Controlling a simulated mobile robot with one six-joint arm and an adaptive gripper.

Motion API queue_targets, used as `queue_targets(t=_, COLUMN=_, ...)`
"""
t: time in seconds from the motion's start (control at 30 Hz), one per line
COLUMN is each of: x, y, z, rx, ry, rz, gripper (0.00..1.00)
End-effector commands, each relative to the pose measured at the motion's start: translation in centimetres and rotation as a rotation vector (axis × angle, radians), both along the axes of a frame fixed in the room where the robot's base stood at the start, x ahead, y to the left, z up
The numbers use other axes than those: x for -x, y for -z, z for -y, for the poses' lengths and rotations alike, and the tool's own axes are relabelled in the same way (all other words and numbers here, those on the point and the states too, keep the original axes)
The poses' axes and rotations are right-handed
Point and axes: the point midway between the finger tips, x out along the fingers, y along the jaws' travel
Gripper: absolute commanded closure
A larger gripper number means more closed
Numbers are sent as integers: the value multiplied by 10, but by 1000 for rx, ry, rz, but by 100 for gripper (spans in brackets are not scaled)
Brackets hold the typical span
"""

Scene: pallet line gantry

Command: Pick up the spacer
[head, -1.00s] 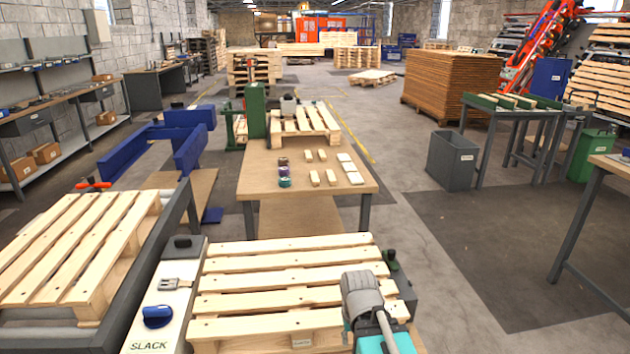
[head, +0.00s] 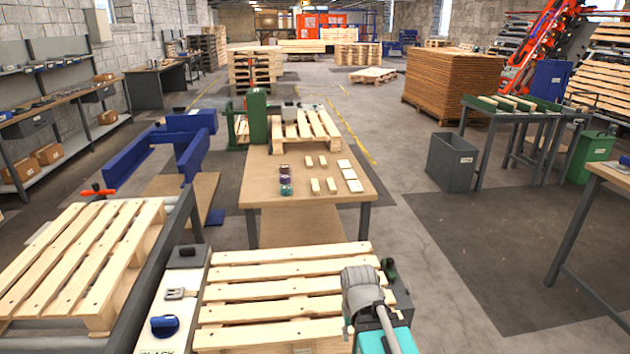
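Several small pale wooden blocks (head: 315,185) lie in short rows on the wooden worktable (head: 267,192) ahead. Slightly larger pale pieces (head: 349,174) lie at their right on the same table. No label marks any of them as the spacer, so I cannot tell which piece it is. My arm, grey and teal, shows at the lower right over the near pallet's edge. My gripper's fingers do not show. The blocks lie well beyond the arm, across the near pallet and a gap.
A slatted pallet (head: 285,272) lies in front, beside a panel with a blue knob (head: 164,326). Another pallet (head: 80,255) is at the left.

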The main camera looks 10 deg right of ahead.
Motion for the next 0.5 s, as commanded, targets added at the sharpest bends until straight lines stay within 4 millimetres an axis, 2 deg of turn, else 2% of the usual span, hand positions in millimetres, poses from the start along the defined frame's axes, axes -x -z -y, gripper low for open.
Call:
queue_targets(t=0.03, x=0, y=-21, z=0, rx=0, ry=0, rz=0, gripper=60)
queue_targets(t=0.5, x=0, y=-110, z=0, rx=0, ry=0, rz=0, gripper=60)
